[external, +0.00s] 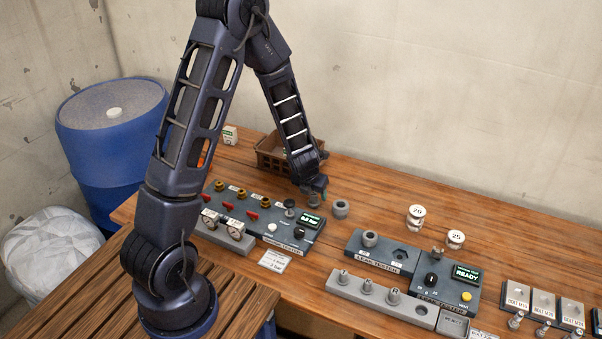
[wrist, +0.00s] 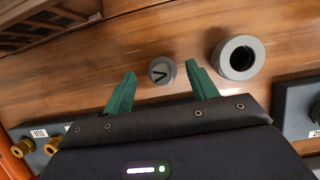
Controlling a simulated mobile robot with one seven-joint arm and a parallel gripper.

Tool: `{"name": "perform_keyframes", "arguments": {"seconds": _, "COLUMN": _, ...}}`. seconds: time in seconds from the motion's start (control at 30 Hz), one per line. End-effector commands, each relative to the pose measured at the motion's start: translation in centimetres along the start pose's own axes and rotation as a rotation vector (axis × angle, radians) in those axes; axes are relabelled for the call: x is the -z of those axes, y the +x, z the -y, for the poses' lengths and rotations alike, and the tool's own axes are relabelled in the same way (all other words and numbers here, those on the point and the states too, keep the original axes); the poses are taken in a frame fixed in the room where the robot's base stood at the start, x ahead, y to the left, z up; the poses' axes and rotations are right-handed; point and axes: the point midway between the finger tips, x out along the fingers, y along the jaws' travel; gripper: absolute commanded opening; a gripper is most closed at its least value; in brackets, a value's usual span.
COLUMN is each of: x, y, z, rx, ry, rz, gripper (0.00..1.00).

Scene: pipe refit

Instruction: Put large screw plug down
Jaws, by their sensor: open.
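A small round grey plug (wrist: 162,70) with a dark V-shaped mark on top stands on the wooden table; I take it to be the large screw plug. It also shows in the external view (external: 314,201), just below my gripper (external: 318,189). In the wrist view my gripper (wrist: 160,72) is open, with one green finger on each side of the plug and visible gaps between. Whether the fingertips reach down beside the plug or stay above it, I cannot tell.
A grey hollow cylinder (wrist: 237,57) stands close to the right of the plug. The tester panel with gauges (external: 262,218) lies in front, and a brown crate (external: 270,160) behind. The leak tester block (external: 382,254) is to the right. Bare table (external: 375,205) lies between.

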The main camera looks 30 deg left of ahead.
Motion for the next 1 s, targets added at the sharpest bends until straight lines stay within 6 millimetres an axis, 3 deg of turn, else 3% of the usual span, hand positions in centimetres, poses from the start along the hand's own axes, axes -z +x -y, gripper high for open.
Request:
{"name": "perform_keyframes", "arguments": {"seconds": 0.1, "x": -0.1, "y": -1.5, "z": 0.2, "rx": 0.003, "ry": 0.002, "rz": 0.004, "gripper": 0.58}}
{"name": "perform_keyframes", "arguments": {"seconds": 0.67, "x": 0.0, "y": -4.2, "z": 0.1, "rx": 0.002, "ry": 0.001, "rz": 0.002, "gripper": 0.58}}
{"name": "perform_keyframes", "arguments": {"seconds": 1.0, "x": 0.1, "y": -4.8, "z": 0.0, "rx": -0.001, "ry": 0.004, "rz": -0.003, "gripper": 0.58}}
